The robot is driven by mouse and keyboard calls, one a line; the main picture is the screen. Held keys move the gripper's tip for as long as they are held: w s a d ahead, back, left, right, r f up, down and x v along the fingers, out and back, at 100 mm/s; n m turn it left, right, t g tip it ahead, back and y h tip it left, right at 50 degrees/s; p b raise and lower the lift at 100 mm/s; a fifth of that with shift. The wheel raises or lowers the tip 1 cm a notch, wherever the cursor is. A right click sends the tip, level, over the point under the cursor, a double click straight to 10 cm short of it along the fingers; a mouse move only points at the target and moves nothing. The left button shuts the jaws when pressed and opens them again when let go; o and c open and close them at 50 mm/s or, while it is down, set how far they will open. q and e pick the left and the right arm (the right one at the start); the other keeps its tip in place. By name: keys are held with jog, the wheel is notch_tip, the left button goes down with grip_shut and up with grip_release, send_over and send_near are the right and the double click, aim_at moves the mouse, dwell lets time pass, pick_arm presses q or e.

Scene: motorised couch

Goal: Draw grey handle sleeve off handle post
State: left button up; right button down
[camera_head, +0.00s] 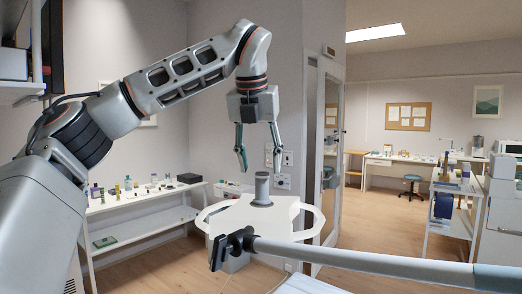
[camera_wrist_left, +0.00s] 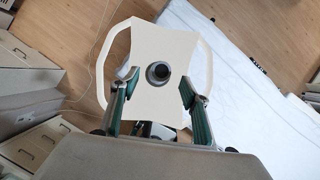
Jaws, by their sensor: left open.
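The grey handle sleeve (camera_head: 262,187) is a short upright cylinder with a wider foot on a white board with side loops (camera_head: 234,215). The sleeve also shows from above in the left wrist view (camera_wrist_left: 152,80), as a grey ring around a dark round centre. That centre may be the handle post, but I cannot tell for sure. My left gripper (camera_head: 261,160) hangs pointing down just above the sleeve, open and empty. In the left wrist view its fingers (camera_wrist_left: 159,84) appear on either side of the sleeve, apart from it. My right gripper is not in view.
A long grey bar with a black end piece (camera_head: 236,246) crosses the front right, near the white board. A white couch surface (camera_wrist_left: 240,75) lies right of the board in the wrist view. A white shelf with small bottles (camera_head: 145,196) stands left.

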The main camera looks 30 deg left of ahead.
aim_at(262, 176)
pick_arm(q)
jog(key=shift+x, duration=2.3)
jog(key=shift+w, duration=0.1)
jog(key=c, duration=1.1)
